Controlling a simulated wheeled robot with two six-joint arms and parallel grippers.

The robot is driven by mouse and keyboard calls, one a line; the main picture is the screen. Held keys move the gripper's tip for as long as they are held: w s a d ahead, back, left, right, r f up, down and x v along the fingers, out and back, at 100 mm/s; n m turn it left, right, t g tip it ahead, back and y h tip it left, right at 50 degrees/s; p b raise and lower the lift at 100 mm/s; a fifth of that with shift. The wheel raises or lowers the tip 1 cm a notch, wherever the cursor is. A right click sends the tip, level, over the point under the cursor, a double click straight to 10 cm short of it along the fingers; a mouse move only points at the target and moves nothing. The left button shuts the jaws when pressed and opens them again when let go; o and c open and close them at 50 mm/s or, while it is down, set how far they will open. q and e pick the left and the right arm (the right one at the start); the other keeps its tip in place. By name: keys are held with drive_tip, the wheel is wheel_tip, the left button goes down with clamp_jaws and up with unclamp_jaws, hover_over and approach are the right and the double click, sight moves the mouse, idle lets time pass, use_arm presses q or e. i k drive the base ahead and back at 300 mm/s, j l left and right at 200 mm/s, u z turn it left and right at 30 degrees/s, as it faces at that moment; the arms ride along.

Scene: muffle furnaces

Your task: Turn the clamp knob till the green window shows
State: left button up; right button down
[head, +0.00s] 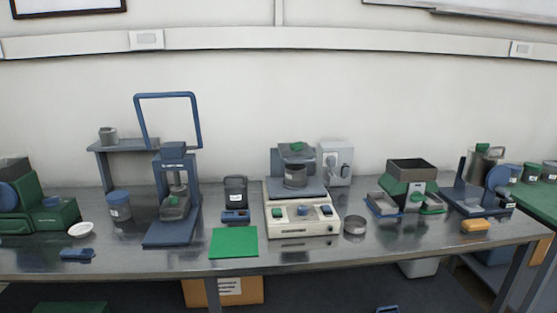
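I cannot tell for sure which part is the clamp knob. A large blue round part (498,179) sits on the device at the right end of the table. Another blue round part (8,195) is on the green machine (40,213) at the left edge, partly cut off. I cannot make out a green window on any device. Neither of my grippers is in view.
The front strip is mostly clear.

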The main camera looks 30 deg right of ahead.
sight(297, 146)
drive_tip(key=z, duration=1.05)
